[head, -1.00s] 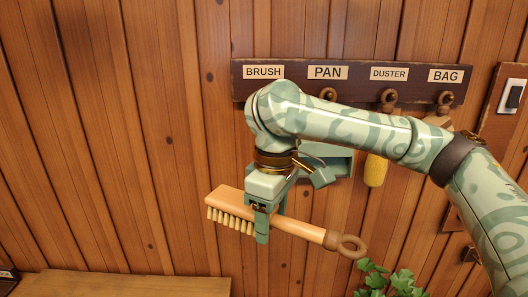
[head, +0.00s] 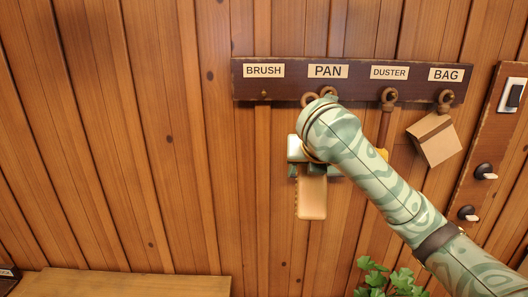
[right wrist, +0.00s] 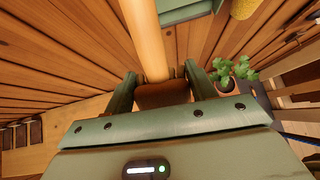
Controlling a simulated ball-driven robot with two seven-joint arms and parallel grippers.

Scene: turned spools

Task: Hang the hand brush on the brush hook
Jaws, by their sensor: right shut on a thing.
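The hand brush (head: 312,197) is upright in the head view, its wooden head down and bristles on the left edge. Its brown ring (head: 309,99) is at the top, just left of the pan hook (head: 328,91). My arm covers most of the handle, which shows in the right wrist view (right wrist: 145,38). My right gripper (right wrist: 163,85) is shut on the brush; in the head view it is mostly hidden behind my arm. The brush hook (head: 263,94) under the BRUSH label is bare, left of the ring. The gap from ring to board cannot be told. My left gripper is out of view.
The hook board (head: 350,88) carries PAN, DUSTER and BAG labels. A tan bag (head: 434,138) hangs at right; the duster (head: 385,128) hangs partly behind my arm. A switch panel (head: 492,150) is farther right. A plant (head: 375,278) stands below. The wall left of the board is clear.

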